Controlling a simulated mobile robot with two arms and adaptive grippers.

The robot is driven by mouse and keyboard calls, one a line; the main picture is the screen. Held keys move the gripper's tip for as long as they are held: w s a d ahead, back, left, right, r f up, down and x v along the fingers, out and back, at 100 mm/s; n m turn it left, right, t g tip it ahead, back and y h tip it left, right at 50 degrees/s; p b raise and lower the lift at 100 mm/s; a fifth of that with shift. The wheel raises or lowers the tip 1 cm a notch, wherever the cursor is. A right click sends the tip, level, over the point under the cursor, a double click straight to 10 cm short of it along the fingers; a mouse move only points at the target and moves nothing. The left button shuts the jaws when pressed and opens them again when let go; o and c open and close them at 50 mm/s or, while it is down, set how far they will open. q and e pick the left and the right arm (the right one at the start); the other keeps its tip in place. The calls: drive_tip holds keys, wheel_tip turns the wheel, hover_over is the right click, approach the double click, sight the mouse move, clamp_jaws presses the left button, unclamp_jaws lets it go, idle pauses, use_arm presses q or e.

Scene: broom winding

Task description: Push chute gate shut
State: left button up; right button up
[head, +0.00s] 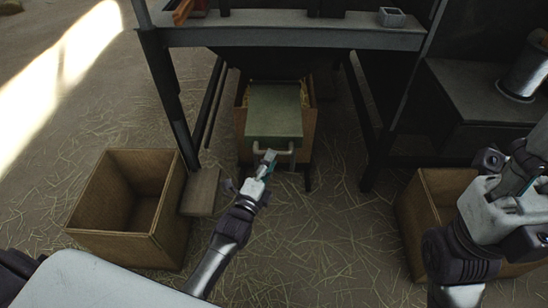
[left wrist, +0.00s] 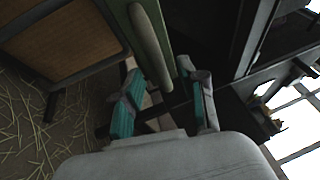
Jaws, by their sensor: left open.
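My left gripper (head: 268,160) is open at the handle's near side. In the left wrist view, the handle (left wrist: 152,48) and the panel's green edge (left wrist: 120,14) lie just beyond the open teal-padded fingers (left wrist: 168,98). I cannot tell whether the fingers touch the handle.
An open wooden crate (head: 85,205) stands at the left, with a small wooden block (head: 201,190) beside it. Another crate (head: 408,210) is partly behind my right arm. Dark frame legs (head: 168,95) flank the chute. The straw-strewn floor (head: 310,235) is clear in front.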

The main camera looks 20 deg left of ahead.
use_arm(q)
drive_tip(key=shift+b+x, duration=0.4)
drive_tip(key=shift+x, duration=1.2)
clamp_jaws()
